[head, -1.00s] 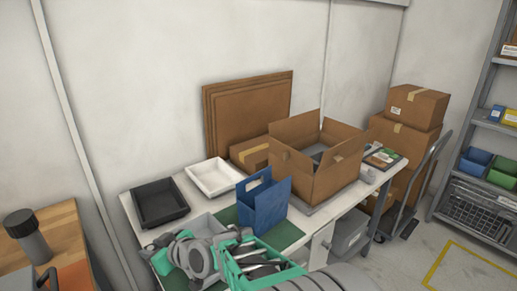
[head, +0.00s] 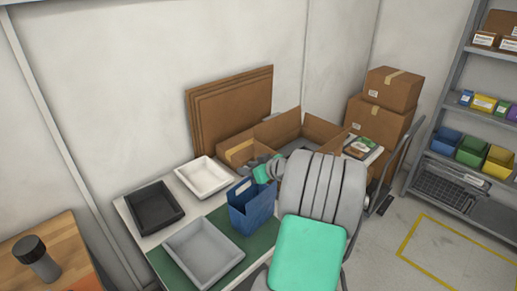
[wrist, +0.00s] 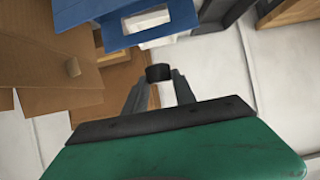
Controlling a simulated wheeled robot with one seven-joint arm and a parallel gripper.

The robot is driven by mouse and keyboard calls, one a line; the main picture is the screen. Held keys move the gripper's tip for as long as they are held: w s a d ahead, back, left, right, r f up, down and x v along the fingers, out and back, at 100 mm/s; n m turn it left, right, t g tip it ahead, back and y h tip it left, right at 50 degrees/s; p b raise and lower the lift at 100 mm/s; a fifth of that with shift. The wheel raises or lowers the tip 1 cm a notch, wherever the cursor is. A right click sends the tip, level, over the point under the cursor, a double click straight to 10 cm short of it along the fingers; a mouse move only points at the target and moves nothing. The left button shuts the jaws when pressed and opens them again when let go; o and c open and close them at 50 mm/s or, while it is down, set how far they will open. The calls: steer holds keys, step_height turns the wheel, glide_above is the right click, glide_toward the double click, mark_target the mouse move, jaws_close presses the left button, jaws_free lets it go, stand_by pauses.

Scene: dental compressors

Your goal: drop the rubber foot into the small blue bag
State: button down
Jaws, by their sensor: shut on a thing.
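The small blue bag (head: 252,212) stands upright on the green mat (head: 262,243) on the table. Part of it, with a handle opening, shows at the top of the wrist view (wrist: 78,14). The rubber foot (wrist: 158,72) is a small black cylinder. My gripper (wrist: 158,80) is shut on it, with a finger on either side. In the wrist view the foot is just below the bag's edge in the picture, apart from it. In the head view my wrist is beside the bag's top, and the foot and fingertips cannot be made out.
A grey tray (head: 204,252), a black tray (head: 155,208) and a white tray (head: 204,177) stand left of the bag. An open cardboard box (head: 320,133) stands behind my arm, with flat cardboard sheets (head: 232,110) against the wall. Shelves with bins are at far right.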

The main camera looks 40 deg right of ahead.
step_height(320, 180, down, 5)
steer(key=s+d+b, duration=0.1)
steer(key=d, duration=0.2)
steer(key=shift+s+f, duration=0.15)
steer(key=shift+s, duration=0.05)
steer(key=c, duration=0.9)
jaws_free()
steer(key=shift+c, duration=0.2)
steer(key=b+v, duration=0.2)
steer(key=v, duration=0.6)
steer(key=shift+a, duration=0.1)
